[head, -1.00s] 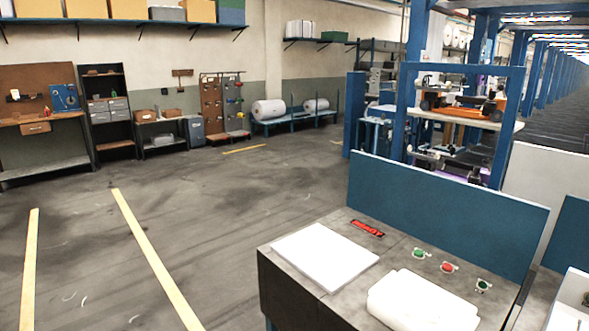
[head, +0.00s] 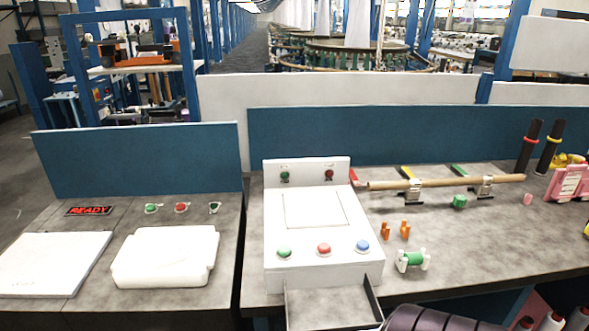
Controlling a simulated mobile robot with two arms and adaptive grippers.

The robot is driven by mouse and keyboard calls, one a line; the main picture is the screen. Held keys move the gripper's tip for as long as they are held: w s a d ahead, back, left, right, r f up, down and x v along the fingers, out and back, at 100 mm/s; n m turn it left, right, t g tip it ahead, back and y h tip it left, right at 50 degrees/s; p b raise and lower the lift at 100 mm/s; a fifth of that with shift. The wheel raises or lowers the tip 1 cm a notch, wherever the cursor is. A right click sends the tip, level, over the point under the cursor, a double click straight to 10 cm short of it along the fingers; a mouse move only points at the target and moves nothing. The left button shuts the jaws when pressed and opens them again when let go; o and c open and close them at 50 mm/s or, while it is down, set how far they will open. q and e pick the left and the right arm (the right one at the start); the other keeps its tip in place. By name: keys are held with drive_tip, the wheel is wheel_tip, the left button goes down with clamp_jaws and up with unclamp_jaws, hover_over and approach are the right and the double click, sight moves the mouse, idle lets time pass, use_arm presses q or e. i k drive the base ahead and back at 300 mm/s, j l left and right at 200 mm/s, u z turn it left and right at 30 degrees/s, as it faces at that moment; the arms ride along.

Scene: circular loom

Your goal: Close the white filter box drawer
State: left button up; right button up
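The white filter box (head: 315,225) stands on the grey bench in the middle of the head view. It has a raised back panel, a square outlined top and green, red and blue buttons along its front. Its drawer (head: 328,308) is pulled out at the front, towards me. The drawer's grey inside shows and looks empty; its near end is cut off by the bottom edge of the picture. Neither of my grippers is in view, and nothing touches the drawer in the visible part.
A wooden rod (head: 445,183) lies on holders to the right, with a green-wound spool (head: 411,260) in front. A dark ribbed rounded object (head: 440,318) is close right of the drawer. A white pad-like case (head: 165,257) lies on the left bench. A blue panel (head: 400,140) stands behind.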

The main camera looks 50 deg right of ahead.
sight(351, 308)
drive_tip(key=l+z, duration=0.1)
drive_tip(key=z, duration=0.3)
drive_tip(key=l+z, duration=0.1)
drive_tip(key=z, duration=0.3)
drive_tip(key=k+l+z, duration=0.1)
drive_tip(key=z, duration=0.35)
drive_tip(key=l+z, duration=0.1)
drive_tip(key=z, duration=0.3)
drive_tip(key=k+j, duration=0.2)
drive_tip(key=j+z, duration=0.05)
drive_tip(key=j, duration=0.05)
